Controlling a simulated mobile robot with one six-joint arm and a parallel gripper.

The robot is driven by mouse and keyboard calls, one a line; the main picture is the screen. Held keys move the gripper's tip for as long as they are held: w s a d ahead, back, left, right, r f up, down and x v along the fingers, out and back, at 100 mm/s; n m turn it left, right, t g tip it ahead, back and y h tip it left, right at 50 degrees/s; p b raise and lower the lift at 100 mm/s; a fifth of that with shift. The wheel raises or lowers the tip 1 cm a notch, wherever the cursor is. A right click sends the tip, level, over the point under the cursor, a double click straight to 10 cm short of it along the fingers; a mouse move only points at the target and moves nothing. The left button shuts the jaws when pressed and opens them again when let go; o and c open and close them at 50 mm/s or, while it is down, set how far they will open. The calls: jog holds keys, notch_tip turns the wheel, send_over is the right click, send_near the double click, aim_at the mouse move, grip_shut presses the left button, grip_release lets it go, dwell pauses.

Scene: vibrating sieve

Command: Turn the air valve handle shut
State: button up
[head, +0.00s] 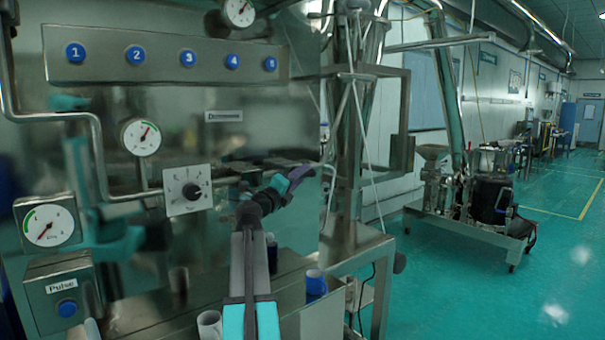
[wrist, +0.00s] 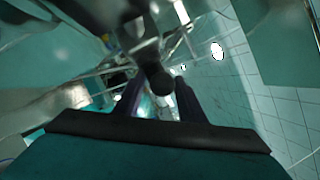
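A dark handle with a rounded end, which looks like the air valve handle (wrist: 158,76), shows in the wrist view between my fingertips. My gripper (wrist: 161,88) has its two dark purple fingers spread on either side of this end. A gap shows on the right side, and I cannot tell whether the left finger touches it. In the head view my gripper (head: 299,172) is in front of the right part of the steel panel, its purple fingers pointing right. The handle cannot be made out clearly there.
The steel panel holds a row of numbered blue buttons (head: 188,58), a round gauge (head: 141,136), a black knob plate (head: 187,190) and a Pulse button (head: 67,307). A steel frame rises close on the right; open green floor (head: 450,300) lies beyond.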

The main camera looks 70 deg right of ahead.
jog(key=shift+x, duration=0.8)
jog(key=c, duration=0.9)
jog(key=shift+f, duration=0.1)
grip_shut()
